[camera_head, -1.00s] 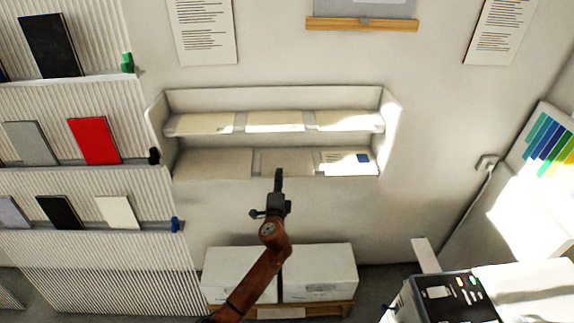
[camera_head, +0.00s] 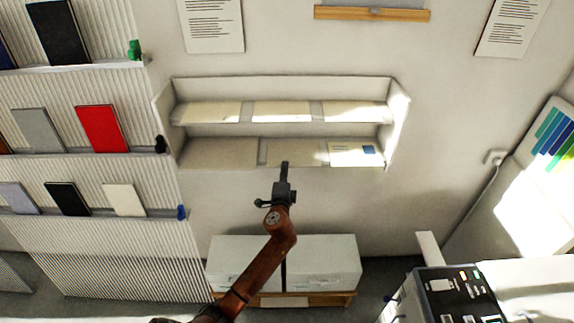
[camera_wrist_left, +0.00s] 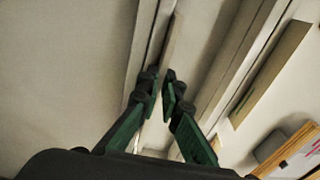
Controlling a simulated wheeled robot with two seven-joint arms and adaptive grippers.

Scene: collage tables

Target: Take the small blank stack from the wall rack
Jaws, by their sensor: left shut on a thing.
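The white wall rack (camera_head: 285,87) has two shelves of paper stacks. On the lower shelf, a small blank cream stack (camera_head: 306,151) lies in the middle, between a wider blank stack (camera_head: 218,153) on the left and a stack with a blue print (camera_head: 352,154) on the right. My left gripper (camera_head: 285,166) reaches up from below to the front edge of the middle stack and is shut on it. In the left wrist view, the fingertips (camera_wrist_left: 162,88) with green pads close around a thin pale edge. The stack still lies on the shelf. My right gripper is out of view.
The upper shelf holds more blank stacks (camera_head: 281,110). White boxes (camera_head: 325,260) on a wooden pallet stand below the rack. A ribbed display (camera_head: 90,180) with booklets is on the left; a dark machine (camera_head: 455,295) stands at lower right.

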